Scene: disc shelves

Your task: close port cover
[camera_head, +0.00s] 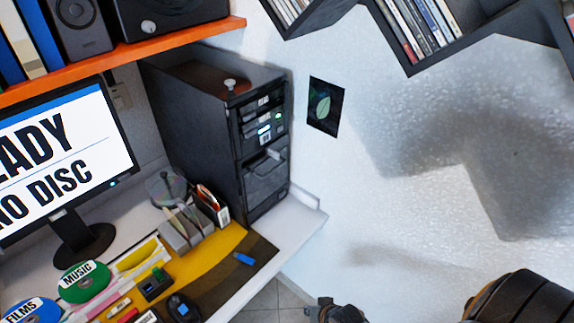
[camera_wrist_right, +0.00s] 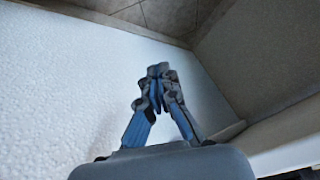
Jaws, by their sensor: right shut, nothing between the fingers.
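A black computer tower (camera_head: 190,115) stands on the desk against the wall, with its front turned to the right. Its upper front has drive slots and small lights. A dark panel (camera_head: 266,180) sits lower on the front, with a small piece sticking out near its top; I cannot tell for sure whether this is the port cover. My right gripper (camera_head: 336,313) shows at the bottom edge, below and right of the tower and apart from it. In the wrist view the right gripper (camera_wrist_right: 157,72) is shut and empty. My left gripper is out of view.
The white desk (camera_head: 285,235) holds a monitor (camera_head: 68,165), a pen holder (camera_head: 190,232), discs (camera_head: 83,282) and a blue USB stick (camera_head: 243,258). An orange shelf (camera_head: 130,55) hangs above. Disc shelves (camera_head: 425,62) hang upper right.

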